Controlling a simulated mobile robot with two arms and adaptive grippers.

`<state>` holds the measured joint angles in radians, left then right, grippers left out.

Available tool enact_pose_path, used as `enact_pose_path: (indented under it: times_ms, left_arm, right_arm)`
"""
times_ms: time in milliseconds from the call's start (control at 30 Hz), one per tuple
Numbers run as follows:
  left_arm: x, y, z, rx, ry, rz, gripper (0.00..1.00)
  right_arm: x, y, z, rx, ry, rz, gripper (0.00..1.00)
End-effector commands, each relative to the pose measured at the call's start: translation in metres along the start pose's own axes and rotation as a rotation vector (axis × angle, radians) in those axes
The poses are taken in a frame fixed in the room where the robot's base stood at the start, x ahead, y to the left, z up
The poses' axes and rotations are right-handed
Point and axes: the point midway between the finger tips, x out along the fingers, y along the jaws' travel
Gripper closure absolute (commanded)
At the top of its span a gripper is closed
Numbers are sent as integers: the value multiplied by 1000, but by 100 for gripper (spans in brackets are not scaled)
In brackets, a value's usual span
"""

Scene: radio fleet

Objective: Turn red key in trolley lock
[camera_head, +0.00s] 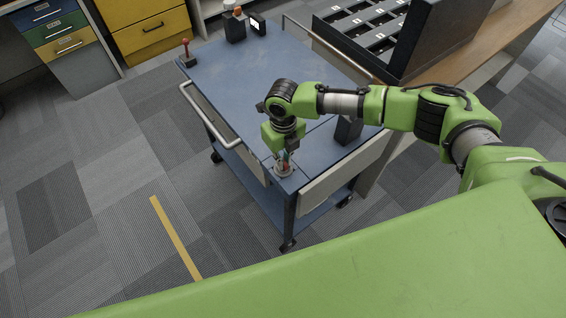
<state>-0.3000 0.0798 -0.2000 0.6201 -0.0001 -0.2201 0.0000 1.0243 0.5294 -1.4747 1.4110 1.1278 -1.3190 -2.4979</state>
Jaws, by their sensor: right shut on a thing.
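The blue trolley (240,84) stands in the middle of the head view. The trolley lock (283,172) is a small round grey piece at the trolley's near corner. My right gripper (284,157) points down over the lock and is shut. A bit of red, the red key (286,157), shows between its fingers just above the lock. The fingers hide most of the key, and I cannot tell how far it is turned. My left gripper is not in view.
A red-topped lever (187,52) stands at the trolley's far left corner. Dark radios (235,26) stand at its far edge, and a dark block (348,130) stands near my right arm. An open black case (372,28) lies on the wooden desk. Carpet (80,170) at left is clear.

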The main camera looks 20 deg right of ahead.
Motion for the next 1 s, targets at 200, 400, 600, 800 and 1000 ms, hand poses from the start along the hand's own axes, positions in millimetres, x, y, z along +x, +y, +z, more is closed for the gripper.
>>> enact_pose_path:
  times_ms: [200,400,600,800,1000]
  left_arm:
    - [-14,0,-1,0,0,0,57]
    - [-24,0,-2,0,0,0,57]
    - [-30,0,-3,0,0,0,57]
    - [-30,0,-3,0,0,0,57]
    - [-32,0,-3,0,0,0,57]
  right_arm:
    - [-2,1,-1,153,3,1,100]
    - [-2,0,-1,299,3,1,100]
    - [-1,1,-1,409,2,1,100]
    - [0,0,0,426,1,0,100]
    - [-1,0,-1,445,2,0,100]
